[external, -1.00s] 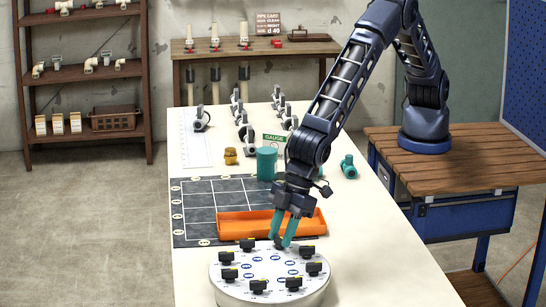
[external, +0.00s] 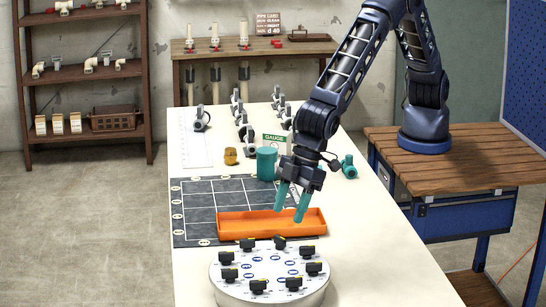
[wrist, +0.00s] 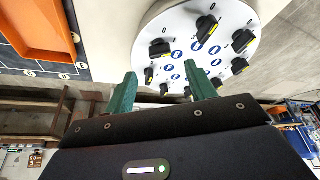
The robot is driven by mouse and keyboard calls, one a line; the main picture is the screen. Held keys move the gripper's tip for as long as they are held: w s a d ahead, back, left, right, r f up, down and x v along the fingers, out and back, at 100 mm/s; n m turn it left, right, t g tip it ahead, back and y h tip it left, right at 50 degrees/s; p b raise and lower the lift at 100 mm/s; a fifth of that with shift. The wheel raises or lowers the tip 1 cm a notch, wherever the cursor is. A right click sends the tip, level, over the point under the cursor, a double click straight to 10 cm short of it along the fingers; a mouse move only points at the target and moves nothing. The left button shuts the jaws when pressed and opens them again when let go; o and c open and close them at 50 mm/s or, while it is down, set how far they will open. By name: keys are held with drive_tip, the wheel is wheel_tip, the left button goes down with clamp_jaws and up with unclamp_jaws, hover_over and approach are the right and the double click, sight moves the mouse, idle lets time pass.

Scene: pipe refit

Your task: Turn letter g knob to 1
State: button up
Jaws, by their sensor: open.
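A round white dial plate (external: 240,288) stands at the near end of the table, with several black knobs in a ring and blue labels inside the ring. One knob (external: 279,243) sits at the back of the ring, nearest my gripper. The letters are too small to read, so I cannot tell which knob is g. My gripper (external: 288,205) is open and empty, above the orange tray and behind the plate, clear of the knobs. In the wrist view, its green fingers (wrist: 157,90) are spread apart, with the dial plate (wrist: 180,18) beyond them.
An orange tray (external: 235,231) lies on a dark grid mat (external: 198,200) behind the plate. A teal cup (external: 266,164), a small amber jar (external: 230,156) and a teal fitting (external: 349,166) stand farther back. The table right of the plate is clear.

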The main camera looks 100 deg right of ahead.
drive_tip(key=shift+v, duration=2.15)
drive_tip(key=w+d+r+m, duration=0.1)
drive_tip(key=d+r, duration=0.6)
drive_tip(key=d, duration=0.4)
drive_tip(key=w+d+r+m, duration=0.1)
drive_tip(key=d+r, duration=0.6)
drive_tip(key=d, duration=0.3)
drive_tip(key=s+d+r+m, duration=0.1)
drive_tip(key=s+d+r, duration=0.25)
drive_tip(key=d, duration=0.65)
drive_tip(key=s+d+r, duration=0.3)
drive_tip(key=d+r, duration=0.2)
drive_tip(key=d, duration=0.4)
drive_tip(key=s+d+r+m+h, duration=0.1)
drive_tip(key=s+d+r+m, duration=0.15)
drive_tip(key=s+d, duration=1.25)
drive_tip(key=s+d+f, duration=0.2)
drive_tip(key=s+d, duration=0.3)
drive_tip(key=s, duration=0.2)
drive_tip(key=s+d+f+h, duration=0.1)
drive_tip(key=s+d+f, duration=0.1)
drive_tip(key=s+d, duration=0.3)
drive_tip(key=s, duration=0.2)
drive_tip(key=shift+s+t, duration=0.35)
drive_tip(key=shift+t, duration=0.05)
drive_tip(key=shift+a+m, duration=0.1)
drive_tip(key=shift+m, duration=0.15)
drive_tip(key=shift+c, duration=0.2)
